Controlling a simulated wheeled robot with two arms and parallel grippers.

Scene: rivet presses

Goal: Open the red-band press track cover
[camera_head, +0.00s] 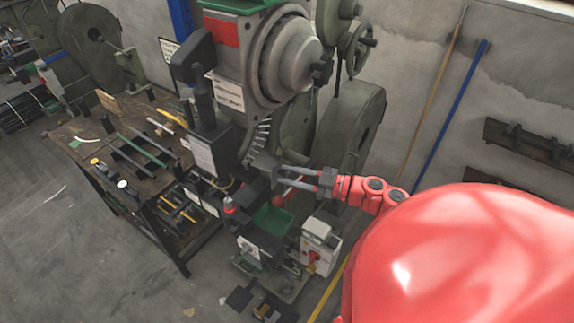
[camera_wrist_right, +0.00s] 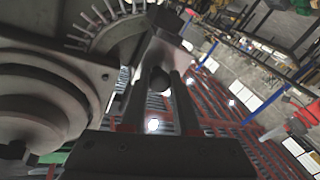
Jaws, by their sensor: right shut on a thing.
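The press with the red band (camera_head: 222,32) stands in the middle of the head view, with a large round grey housing on its upper part. A dark grey block (camera_head: 264,163), which looks like the track cover, sits low on its front beside a row of metal rivets. My right gripper (camera_head: 282,177) reaches in from the right with its fingers at this block. In the right wrist view, the fingers (camera_wrist_right: 158,92) are closed around a dark round knob (camera_wrist_right: 159,77) below the grey block (camera_wrist_right: 165,50). Whether the cover is open is unclear. My left gripper is not in view.
A workbench (camera_head: 62,134) with tools stands left of the press. A green tray (camera_head: 272,219) and a white control box (camera_head: 318,246) with a red switch lie below the gripper. A handwheel (camera_head: 358,50) is above. Blue and wooden poles lean on the right wall.

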